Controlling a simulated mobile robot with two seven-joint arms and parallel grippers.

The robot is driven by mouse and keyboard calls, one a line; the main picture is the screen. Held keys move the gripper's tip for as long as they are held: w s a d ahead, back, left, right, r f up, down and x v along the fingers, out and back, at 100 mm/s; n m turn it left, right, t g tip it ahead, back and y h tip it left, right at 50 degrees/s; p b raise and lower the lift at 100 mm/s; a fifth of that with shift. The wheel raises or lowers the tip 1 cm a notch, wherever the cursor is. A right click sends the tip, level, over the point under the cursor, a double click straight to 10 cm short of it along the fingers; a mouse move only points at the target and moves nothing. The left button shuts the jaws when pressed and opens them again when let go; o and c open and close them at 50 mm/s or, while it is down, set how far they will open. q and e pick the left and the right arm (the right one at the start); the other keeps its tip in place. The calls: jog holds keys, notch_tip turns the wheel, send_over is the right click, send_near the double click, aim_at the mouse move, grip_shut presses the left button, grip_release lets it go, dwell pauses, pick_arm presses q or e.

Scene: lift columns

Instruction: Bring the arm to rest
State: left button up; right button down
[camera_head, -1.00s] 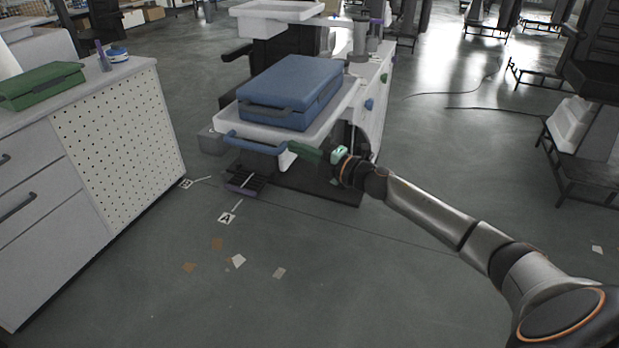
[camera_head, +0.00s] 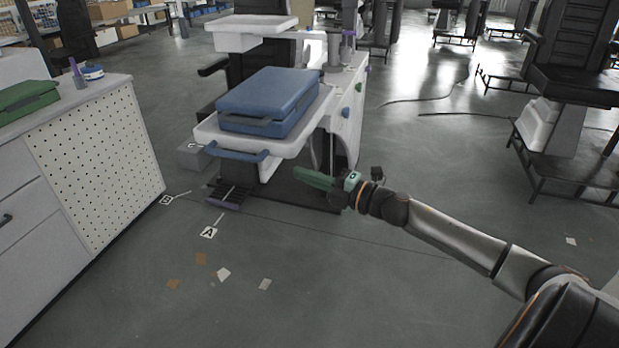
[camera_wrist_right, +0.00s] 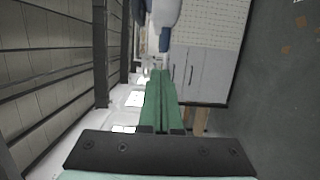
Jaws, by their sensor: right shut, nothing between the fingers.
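My right arm comes in from the lower right in the head view. Its right gripper (camera_head: 312,178) has green fingers that are shut with nothing between them, held in front of and to the right of the white tray cart. In the right wrist view the two green fingers (camera_wrist_right: 160,95) lie side by side, together and empty. My left gripper is in neither view.
A white tray (camera_head: 291,143) on a column carries a blue case (camera_head: 268,98) and has a blue handle (camera_head: 238,152). A white cabinet with a perforated panel (camera_head: 98,152) stands left, with a green case (camera_head: 25,100) on top. The floor in front is mostly clear.

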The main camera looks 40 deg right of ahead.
jog(key=shift+s+d, duration=0.2)
jog(key=shift+s, duration=0.3)
jog(key=s+a+f+m+g+h+p, duration=0.1)
jog(key=s+a+f+m+h+p, duration=0.15)
jog(key=s+a+f+m, duration=0.3)
jog(key=s+a+f+m+g+h+p, duration=0.1)
jog(key=s+a+f+m+h+p, duration=0.2)
jog(key=f+m, duration=0.45)
jog(key=s+a+f+m+g+p, duration=0.1)
jog(key=s+a+f+m+g, duration=0.1)
jog(key=s+a, duration=0.4)
jog(key=s+a+f+m+g+y+p, duration=0.1)
jog(key=s+a+f+m, duration=0.4)
jog(key=s, duration=0.5)
notch_tip(320, 180, down, 2)
jog(key=a+g+p, duration=0.1)
jog(key=g, duration=0.1)
jog(key=shift+a+f+g, duration=0.15)
jog(key=shift+f+g, duration=0.05)
jog(key=shift+g, duration=0.1)
